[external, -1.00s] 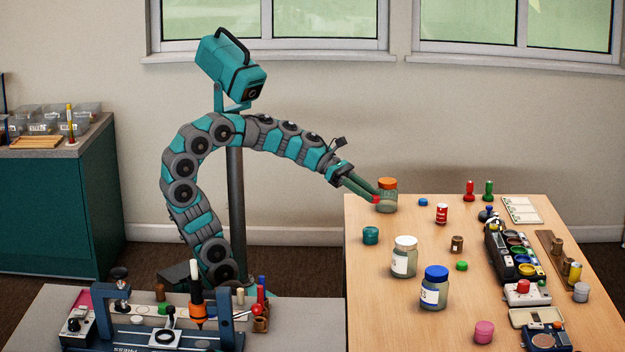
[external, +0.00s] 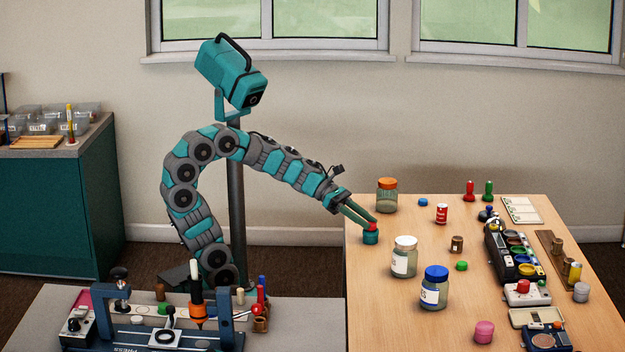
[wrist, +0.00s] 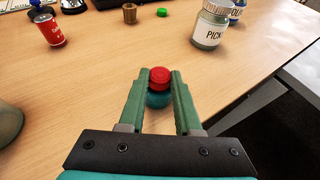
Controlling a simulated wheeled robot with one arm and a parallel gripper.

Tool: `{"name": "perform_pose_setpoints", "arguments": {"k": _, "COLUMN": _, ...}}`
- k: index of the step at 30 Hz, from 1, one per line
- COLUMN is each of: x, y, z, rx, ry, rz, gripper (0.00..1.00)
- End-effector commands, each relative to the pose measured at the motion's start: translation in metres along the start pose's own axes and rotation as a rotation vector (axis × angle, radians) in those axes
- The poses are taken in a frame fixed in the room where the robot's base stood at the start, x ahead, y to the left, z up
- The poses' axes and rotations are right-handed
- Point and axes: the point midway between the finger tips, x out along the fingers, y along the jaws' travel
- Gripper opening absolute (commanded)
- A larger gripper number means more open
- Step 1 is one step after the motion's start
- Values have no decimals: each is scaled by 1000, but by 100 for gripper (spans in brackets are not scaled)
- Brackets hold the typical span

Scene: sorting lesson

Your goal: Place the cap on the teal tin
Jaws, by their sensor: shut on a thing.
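The teal tin (external: 370,238) stands upright near the left edge of the wooden table. My gripper (external: 372,226) is shut on a red cap (external: 372,226) at the tin's top. In the wrist view the red cap (wrist: 160,77) sits between the two green fingertips, with the teal tin (wrist: 159,100) directly under it. The cap looks level and roughly centred over the tin. I cannot tell whether the cap touches the tin or hangs just above it.
An orange-lidded jar (external: 387,196) stands behind the tin. A white-lidded jar (external: 404,258) and a blue-lidded jar (external: 434,290) stand to its front right. A red can (external: 441,214) and a small brown pot (external: 457,244) stand farther right. Bare wood surrounds the tin.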

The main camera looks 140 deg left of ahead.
Motion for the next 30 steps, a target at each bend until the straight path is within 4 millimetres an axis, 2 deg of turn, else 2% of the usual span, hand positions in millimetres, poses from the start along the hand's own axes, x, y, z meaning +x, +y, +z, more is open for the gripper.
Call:
{"name": "perform_pose_setpoints", "arguments": {"k": 3, "x": 1, "y": 0, "z": -3, "rx": -1, "ry": 0, "rz": 0, "gripper": 0}}
{"name": "perform_pose_setpoints", "arguments": {"k": 4, "x": 1, "y": 0, "z": -3, "rx": -1, "ry": 1, "rz": 1, "gripper": 33}}
{"name": "perform_pose_setpoints", "arguments": {"k": 12, "x": 1, "y": 0, "z": -2, "rx": -1, "ry": 0, "rz": 0, "gripper": 62}}
{"name": "perform_pose_setpoints", "arguments": {"k": 23, "x": -2, "y": 0, "z": 1, "rx": 0, "ry": -1, "rz": 0, "gripper": 62}}
{"name": "perform_pose_setpoints", "arguments": {"k": 30, "x": -25, "y": 2, "z": 2, "rx": 0, "ry": -3, "rz": 6, "gripper": 62}}
